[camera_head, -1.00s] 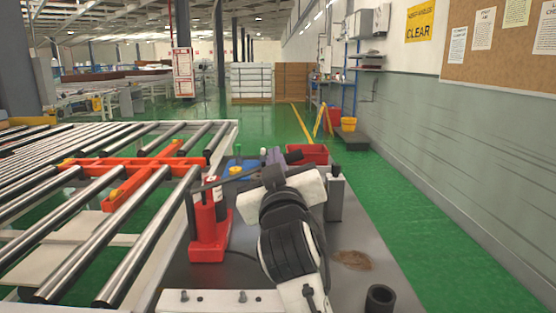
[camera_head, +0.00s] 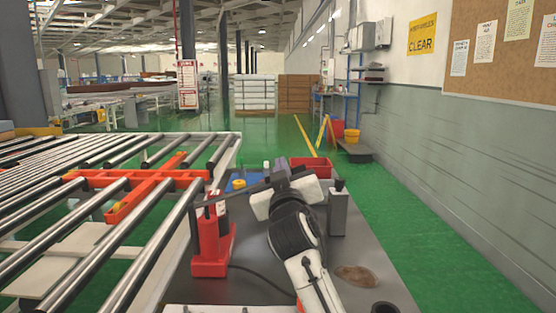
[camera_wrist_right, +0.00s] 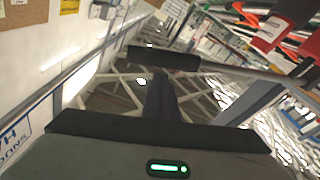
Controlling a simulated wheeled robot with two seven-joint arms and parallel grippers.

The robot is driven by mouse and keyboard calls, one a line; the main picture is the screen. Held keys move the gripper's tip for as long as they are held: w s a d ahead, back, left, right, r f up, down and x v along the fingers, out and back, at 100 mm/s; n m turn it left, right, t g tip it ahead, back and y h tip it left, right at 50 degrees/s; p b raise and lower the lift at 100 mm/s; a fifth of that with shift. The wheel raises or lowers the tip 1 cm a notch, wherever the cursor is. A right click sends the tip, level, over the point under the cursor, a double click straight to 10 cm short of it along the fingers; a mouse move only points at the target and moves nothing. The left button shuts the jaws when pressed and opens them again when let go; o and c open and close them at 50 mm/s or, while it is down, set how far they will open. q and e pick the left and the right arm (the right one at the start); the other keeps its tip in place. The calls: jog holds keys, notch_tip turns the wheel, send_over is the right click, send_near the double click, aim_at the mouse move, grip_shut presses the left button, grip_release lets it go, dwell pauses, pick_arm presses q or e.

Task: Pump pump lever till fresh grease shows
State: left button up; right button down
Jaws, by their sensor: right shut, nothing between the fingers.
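The red grease pump (camera_head: 209,245) stands upright on the grey bench, left of my right arm. Its grey pump lever (camera_head: 225,193) runs from the pump's top toward my right wrist, slightly rising to the right. My right gripper (camera_head: 281,172) is at the lever's far end, partly hidden by my white wrist. In the right wrist view, the shut, empty dark fingers (camera_wrist_right: 162,60) sit against or very close to the lever rod (camera_wrist_right: 255,75); contact is unclear. Part of the red pump (camera_wrist_right: 270,32) shows at upper right there. I cannot make out fresh grease. My left gripper is out of view.
A roller conveyor (camera_head: 100,225) with an orange-red crosspiece (camera_head: 140,180) lies left of the bench (camera_head: 245,288). A brown patch (camera_head: 358,275) lies on the bench. Green floor is clear at right.

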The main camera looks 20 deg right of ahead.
jog(key=shift+s+d+f, duration=0.1)
jog(key=shift+f, duration=0.3)
jog(key=shift+f, duration=0.1)
jog(key=f+b, duration=0.1)
jog(key=d+f, duration=0.1)
jog(key=f, duration=0.1)
jog(key=d+f+b, duration=0.1)
jog(key=f, duration=0.1)
jog(key=shift+s+f+b, duration=0.25)
jog(key=shift+s+b, duration=0.05)
notch_tip(320, 180, up, 5)
jog(key=p, duration=0.4)
jog(key=a+f+b+v, duration=0.1)
jog(key=v, duration=0.8)
